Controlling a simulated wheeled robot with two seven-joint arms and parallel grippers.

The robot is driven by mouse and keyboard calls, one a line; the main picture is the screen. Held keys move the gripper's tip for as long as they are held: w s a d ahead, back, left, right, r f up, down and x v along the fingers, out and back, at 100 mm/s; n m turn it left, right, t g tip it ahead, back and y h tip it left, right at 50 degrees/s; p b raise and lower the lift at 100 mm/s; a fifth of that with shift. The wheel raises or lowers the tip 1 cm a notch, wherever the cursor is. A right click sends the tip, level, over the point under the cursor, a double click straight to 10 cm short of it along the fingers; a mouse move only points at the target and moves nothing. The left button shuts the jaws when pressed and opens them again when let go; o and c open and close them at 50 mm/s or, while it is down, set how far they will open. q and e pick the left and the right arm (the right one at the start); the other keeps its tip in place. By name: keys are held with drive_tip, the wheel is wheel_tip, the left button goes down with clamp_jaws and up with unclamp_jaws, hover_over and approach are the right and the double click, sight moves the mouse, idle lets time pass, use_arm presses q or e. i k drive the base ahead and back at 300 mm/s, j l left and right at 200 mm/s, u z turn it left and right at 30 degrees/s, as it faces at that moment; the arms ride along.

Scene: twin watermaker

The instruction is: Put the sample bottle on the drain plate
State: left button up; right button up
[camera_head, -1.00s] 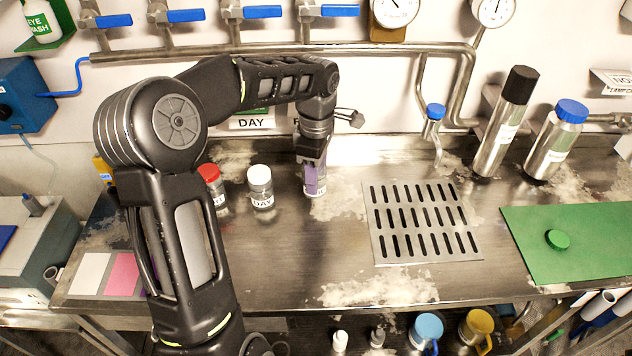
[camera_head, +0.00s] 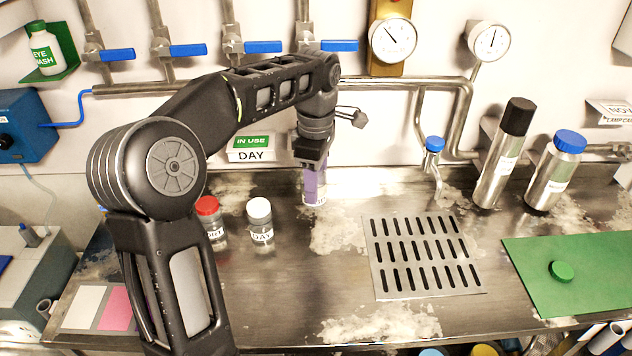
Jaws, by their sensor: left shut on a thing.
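My left gripper (camera_head: 314,182) is pointing down, left of the drain plate. It is shut on a small clear sample bottle (camera_head: 314,201), mostly hidden by the purple fingers; part of a white label shows low down. The bottle appears held a little above the bench. The drain plate (camera_head: 391,284) is a flat metal plate with rows of dark slots, lying bare on the bench to the right of the gripper. My right gripper is not in view.
A red-capped bottle (camera_head: 210,222) and a white-capped bottle labelled DAY (camera_head: 261,222) stand left of my gripper. Two tall steel bottles, black-capped (camera_head: 497,165) and blue-capped (camera_head: 553,175), stand back right. A green mat (camera_head: 600,268) holds a green cap (camera_head: 562,271). Pipes run behind.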

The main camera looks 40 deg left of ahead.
sight(420, 250)
drive_tip(key=k+l, duration=0.8)
drive_tip(key=l, duration=0.1)
